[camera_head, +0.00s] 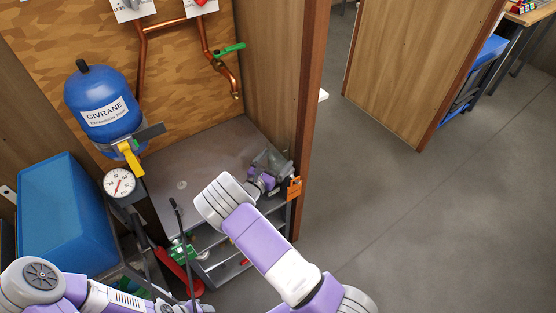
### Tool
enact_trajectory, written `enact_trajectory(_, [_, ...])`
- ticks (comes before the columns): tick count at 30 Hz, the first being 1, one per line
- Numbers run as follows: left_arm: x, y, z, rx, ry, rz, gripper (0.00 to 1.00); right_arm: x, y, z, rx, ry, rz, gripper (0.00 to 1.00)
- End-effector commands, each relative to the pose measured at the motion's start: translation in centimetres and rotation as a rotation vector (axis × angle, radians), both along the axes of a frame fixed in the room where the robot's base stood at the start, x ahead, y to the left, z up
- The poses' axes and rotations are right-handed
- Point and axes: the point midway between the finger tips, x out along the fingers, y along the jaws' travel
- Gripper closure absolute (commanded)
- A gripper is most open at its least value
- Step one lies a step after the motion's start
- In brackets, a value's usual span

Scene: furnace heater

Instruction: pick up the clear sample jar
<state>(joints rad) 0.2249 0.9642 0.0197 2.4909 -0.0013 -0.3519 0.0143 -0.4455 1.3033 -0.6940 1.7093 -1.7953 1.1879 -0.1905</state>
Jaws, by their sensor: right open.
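My right gripper (270,170) is open at the right end of the grey shelf top, close to the wooden side panel. A small greyish, see-through shape that looks like the clear sample jar (272,158) shows at its fingers. The fingers and the jar overlap in the picture, so I cannot tell whether they touch. My right wrist hides part of the shelf front. My left arm comes in at the lower left, and its gripper does not show clearly.
A blue expansion tank (103,108) and a pressure gauge (119,183) stand left of the shelf top (190,165). A blue box (65,215) is at the far left. An orange tag (294,188) hangs by the right edge. The shelf top's middle is mostly clear.

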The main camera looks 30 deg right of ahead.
Motion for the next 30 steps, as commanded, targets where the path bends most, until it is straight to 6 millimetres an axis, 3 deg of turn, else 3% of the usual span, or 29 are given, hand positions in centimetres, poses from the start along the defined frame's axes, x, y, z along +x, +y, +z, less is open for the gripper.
enact_trajectory(4, [0.0, 0.0, -0.7, 0.0, 0.0, 0.0, 0.57, 0.9, -1.9, -0.2, 0.0, 0.0, -0.002, 0.0])
enact_trajectory(11, [0.0, 0.0, -0.7, 0.0, 0.0, 0.0, 0.57, 1.1, -2.0, 0.0, 0.0, 0.001, -0.001, 0.0])
enact_trajectory(21, [0.0, 0.0, -0.7, 0.0, 0.0, 0.0, 0.57, 1.0, -2.0, 0.0, 0.0, 0.001, -0.001, 0.5])
enact_trajectory(30, [0.0, 0.0, -0.3, 0.0, 0.0, 0.0, 0.57, 1.0, -2.0, 0.8, 0.001, 0.0, -0.001, 0.5])
